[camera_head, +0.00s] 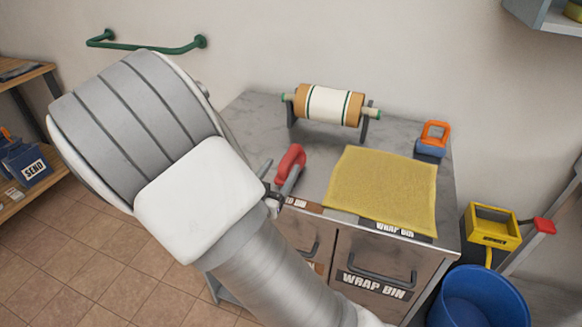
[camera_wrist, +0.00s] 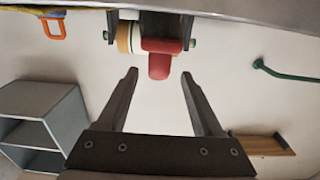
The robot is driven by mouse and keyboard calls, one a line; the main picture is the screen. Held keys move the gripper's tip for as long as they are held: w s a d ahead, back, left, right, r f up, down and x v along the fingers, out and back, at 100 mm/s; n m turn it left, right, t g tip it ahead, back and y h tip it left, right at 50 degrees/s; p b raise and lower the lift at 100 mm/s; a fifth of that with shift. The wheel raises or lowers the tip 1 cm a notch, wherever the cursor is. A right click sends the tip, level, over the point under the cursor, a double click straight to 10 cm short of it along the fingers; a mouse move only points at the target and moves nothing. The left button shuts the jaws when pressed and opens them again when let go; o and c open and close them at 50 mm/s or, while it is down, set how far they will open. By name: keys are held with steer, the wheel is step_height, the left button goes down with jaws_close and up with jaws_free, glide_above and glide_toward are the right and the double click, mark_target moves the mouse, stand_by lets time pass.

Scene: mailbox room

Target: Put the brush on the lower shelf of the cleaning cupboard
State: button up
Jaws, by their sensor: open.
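My gripper (camera_wrist: 159,76) is open and empty, its two dark fingers spread at the front edge of the wrap counter. A red rounded handle (camera_wrist: 162,58) lies just beyond the fingertips, roughly centred in the gap; it also shows on the counter in the head view (camera_head: 291,161). A blue block with an orange loop handle (camera_head: 432,139) stands at the counter's back right corner. I cannot tell for sure which of these is the brush. A grey open shelf unit (camera_wrist: 42,122) shows in the wrist view; I cannot tell whether it is the cleaning cupboard.
The counter (camera_head: 245,115) holds a paper roll (camera_head: 325,106) on a stand and a yellow cloth (camera_head: 385,188). A blue bucket (camera_head: 480,297) and a yellow box (camera_head: 491,228) are at the right. A green rail (camera_head: 145,46) is on the wall. Tiled floor (camera_head: 100,265) is clear at left.

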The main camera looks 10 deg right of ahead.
mark_target(292, 151)
steer(key=shift+b+x, duration=0.55)
steer(key=shift+x, duration=2.95)
steer(key=shift+f, duration=0.1)
jaws_close()
